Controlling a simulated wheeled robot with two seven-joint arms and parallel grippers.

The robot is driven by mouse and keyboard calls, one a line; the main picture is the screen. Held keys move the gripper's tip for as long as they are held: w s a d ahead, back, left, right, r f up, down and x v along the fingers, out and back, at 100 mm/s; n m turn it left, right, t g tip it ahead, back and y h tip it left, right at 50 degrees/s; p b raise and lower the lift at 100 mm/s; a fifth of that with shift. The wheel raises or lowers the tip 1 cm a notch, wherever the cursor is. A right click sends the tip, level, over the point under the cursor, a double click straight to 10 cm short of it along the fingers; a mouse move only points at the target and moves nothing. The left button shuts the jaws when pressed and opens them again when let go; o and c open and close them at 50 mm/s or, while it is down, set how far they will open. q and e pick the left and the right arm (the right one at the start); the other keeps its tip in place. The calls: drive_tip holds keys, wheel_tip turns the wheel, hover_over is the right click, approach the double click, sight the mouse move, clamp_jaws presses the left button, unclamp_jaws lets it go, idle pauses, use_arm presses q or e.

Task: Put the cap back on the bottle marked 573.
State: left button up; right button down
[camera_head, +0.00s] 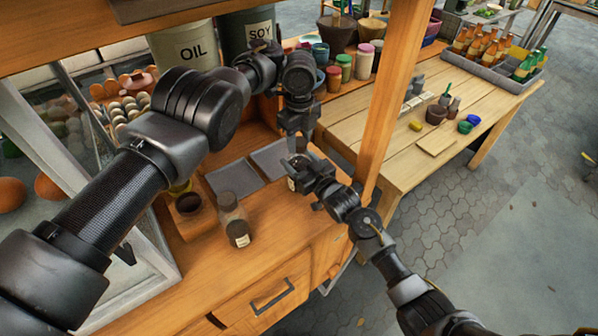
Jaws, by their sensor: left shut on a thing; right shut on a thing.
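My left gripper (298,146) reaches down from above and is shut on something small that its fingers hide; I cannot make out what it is. Right below it my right gripper (296,170) comes in from the lower right. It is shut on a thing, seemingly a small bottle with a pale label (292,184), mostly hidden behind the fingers. Another small bottle (234,220) with a pale label stands upright on the wooden counter (215,265), left of the grippers and apart from them. No number is readable on either label.
Two flat grey trays (234,179) lie behind the standing bottle. A small wooden box (190,212) is left of it. A wooden post (393,95) rises just right of the grippers. OIL (190,48) and SOY (248,28) containers stand behind. The front counter is clear.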

use_arm(q)
drive_tip(key=m, duration=0.7)
drive_tip(key=shift+w+a+r+m, duration=0.1)
drive_tip(key=shift+w+m, duration=0.05)
drive_tip(key=shift+m, duration=0.15)
drive_tip(key=m, duration=0.7)
drive_tip(key=o, duration=0.8)
drive_tip(key=shift+c, duration=0.2)
drive_tip(key=o, duration=0.3)
drive_tip(key=shift+r, duration=2.2)
